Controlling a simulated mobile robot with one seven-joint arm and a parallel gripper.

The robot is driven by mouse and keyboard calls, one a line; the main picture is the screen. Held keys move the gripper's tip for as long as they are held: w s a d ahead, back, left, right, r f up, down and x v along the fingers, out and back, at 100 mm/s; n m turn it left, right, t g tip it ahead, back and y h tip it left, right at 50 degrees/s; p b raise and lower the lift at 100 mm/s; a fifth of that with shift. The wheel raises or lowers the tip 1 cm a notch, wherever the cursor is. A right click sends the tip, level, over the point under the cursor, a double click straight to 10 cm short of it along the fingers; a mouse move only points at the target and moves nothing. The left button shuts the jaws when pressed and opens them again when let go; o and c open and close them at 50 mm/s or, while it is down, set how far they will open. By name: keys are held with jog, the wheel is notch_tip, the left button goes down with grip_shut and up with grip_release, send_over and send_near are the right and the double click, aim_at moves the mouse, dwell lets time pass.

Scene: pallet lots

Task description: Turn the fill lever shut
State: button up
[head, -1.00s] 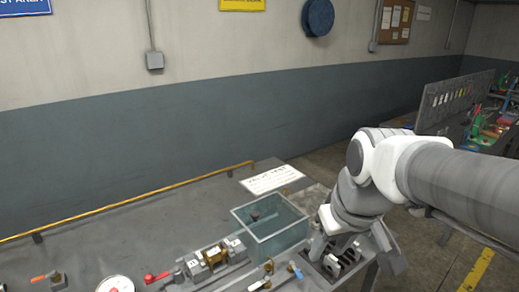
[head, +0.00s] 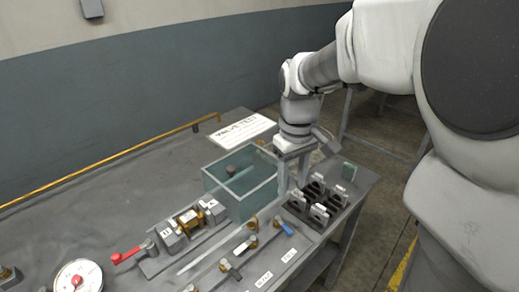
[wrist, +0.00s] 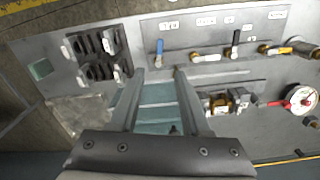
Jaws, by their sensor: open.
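A red-handled lever (head: 127,254) sits at the left end of the clamped valve block. My gripper (head: 293,180) is open and empty, above the bench between the glass tank and the dark block rack; its fingers also show in the wrist view (wrist: 159,74).
The open glass tank (head: 240,190) stands left of my gripper. A rack of dark blocks (head: 318,207) is on the right. The clamped valve block (head: 188,222) and a round gauge (head: 78,279) are further left. A yellow pipe (head: 110,160) runs along the back edge.

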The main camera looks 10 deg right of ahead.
aim_at(287, 228)
notch_tip(287, 228, down, 14)
jog(key=shift+f+b, duration=0.1)
jog(key=shift+b, duration=1.05)
grip_shut()
